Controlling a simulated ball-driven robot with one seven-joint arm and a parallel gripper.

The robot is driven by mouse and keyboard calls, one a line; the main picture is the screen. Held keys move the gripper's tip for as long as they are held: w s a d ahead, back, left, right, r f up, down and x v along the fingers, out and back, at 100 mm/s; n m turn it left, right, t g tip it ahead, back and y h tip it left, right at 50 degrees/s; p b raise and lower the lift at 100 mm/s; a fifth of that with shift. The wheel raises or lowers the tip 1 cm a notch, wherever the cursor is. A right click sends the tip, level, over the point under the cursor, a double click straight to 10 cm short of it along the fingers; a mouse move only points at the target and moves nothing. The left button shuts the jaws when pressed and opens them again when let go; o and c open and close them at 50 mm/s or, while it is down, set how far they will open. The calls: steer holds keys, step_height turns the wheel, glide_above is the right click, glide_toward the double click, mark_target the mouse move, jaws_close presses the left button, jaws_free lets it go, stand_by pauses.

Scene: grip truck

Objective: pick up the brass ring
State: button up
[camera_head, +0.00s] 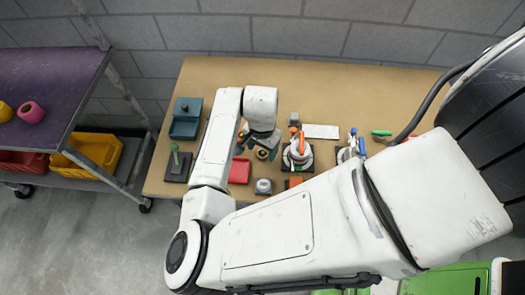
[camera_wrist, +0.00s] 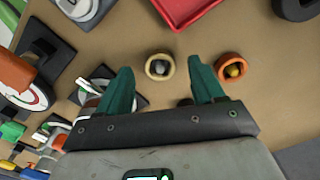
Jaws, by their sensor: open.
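The brass ring (camera_wrist: 150,74), a short tan-gold ring with a grey round piece inside it, stands on the workbench in the wrist view. In the head view the ring (camera_head: 262,155) shows small, just below my gripper (camera_head: 260,142). In the wrist view my gripper (camera_wrist: 160,68) is open and empty. Its two green fingers appear on either side of the ring, the ring nearer their tips. I cannot tell how far above the bench the fingertips are. An orange ring (camera_wrist: 222,69) with a yellow piece inside stands to the right, outside the right finger.
A red tray (camera_head: 239,172) lies close by on the bench (camera_head: 330,85); it also shows in the wrist view (camera_wrist: 190,22). Dark stands with tools and parts crowd the left of the wrist view. A blue-green bin (camera_head: 185,118) stands at the bench's left. The bench's back is clear.

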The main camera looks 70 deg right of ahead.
steer(key=shift+f, duration=0.9)
steer(key=c, duration=1.1)
steer(key=shift+r, duration=0.1)
steer(key=shift+c, duration=0.2)
steer(key=shift+r, duration=0.55)
steer(key=s+a+r+b, duration=0.3)
steer(key=s+a+r, duration=0.6)
steer(key=a+r, duration=0.1)
steer(key=shift+s+a+r+b, duration=0.2)
steer(key=shift+s+r+b, duration=0.15)
steer(key=shift+r, duration=0.55)
